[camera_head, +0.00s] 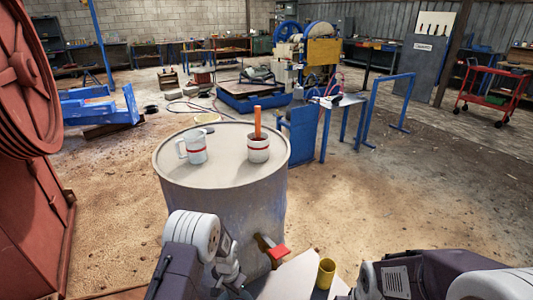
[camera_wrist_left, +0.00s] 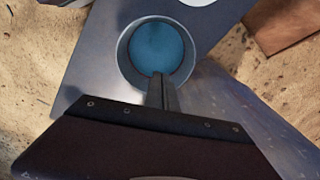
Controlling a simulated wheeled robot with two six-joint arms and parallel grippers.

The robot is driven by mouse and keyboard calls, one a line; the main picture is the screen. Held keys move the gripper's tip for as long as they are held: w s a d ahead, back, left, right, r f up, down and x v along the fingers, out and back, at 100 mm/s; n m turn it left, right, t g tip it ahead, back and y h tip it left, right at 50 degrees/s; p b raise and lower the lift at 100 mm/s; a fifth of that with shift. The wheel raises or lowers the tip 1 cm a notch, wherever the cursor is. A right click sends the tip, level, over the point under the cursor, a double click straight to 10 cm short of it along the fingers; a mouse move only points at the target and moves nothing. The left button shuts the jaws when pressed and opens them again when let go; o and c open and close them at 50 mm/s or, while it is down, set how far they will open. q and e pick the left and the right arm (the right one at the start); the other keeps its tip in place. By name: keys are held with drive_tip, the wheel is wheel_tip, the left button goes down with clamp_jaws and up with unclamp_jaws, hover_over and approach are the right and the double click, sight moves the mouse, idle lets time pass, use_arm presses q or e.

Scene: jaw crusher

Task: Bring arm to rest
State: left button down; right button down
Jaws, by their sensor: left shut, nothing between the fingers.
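My left arm (camera_head: 197,240) comes in from the lower left of the head view, in front of the drum, folded downward. In the left wrist view my left gripper (camera_wrist_left: 158,78) is shut and empty. Its tips lie at the near edge of a round blue surface inside a grey ring (camera_wrist_left: 124,55); I cannot tell whether they touch it. My right arm (camera_head: 400,280) lies across the lower right of the head view. Its gripper is out of view.
A drum (camera_head: 225,215) bears a white mug with a red band (camera_head: 195,150) and another mug (camera_head: 258,153) holding an orange stick (camera_head: 257,121). A yellow cup (camera_head: 326,273) stands on a pale surface. Red machinery (camera_head: 35,200) stands at left.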

use_arm(q)
wheel_tip(320, 180, up, 18)
drive_tip(key=s+a+r+n+t, duration=0.1)
drive_tip(key=a+n+t, duration=0.1)
drive_tip(key=t, duration=0.1)
drive_tip(key=s+a+n+g, duration=0.15)
drive_tip(key=s+n, duration=0.25)
drive_tip(key=s, duration=1.3)
wheel_tip(320, 180, up, 19)
drive_tip(key=p, duration=1.8)
drive_tip(key=shift+w+d+g, duration=0.15)
drive_tip(key=shift+g, duration=0.2)
